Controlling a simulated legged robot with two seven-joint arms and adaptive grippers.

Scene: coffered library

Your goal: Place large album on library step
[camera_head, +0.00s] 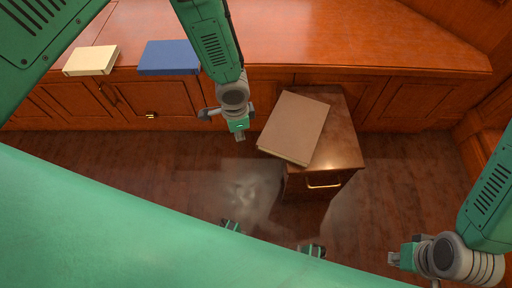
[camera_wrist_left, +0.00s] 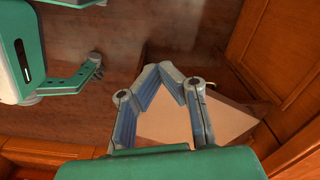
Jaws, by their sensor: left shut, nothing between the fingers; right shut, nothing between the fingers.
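The large album (camera_head: 294,127), with a brown cover and pale page edges, lies flat and turned at an angle on the library step (camera_head: 343,150). Its left part reaches past the step's left side. The step is dark wood with a brass handle on its front. My left gripper (camera_head: 239,135) is shut and empty, just left of the album and apart from it in the head view. In the left wrist view its fingers (camera_wrist_left: 171,70) come together, with the tan album (camera_wrist_left: 232,122) behind them. My right gripper (camera_head: 394,259) is shut and empty at the lower right, away from the step.
A wooden counter (camera_head: 330,40) with cabinet doors runs along the back. A cream book (camera_head: 91,60) and a blue book (camera_head: 169,57) lie on its left part. The dark wooden floor (camera_head: 395,180) right of the step is clear.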

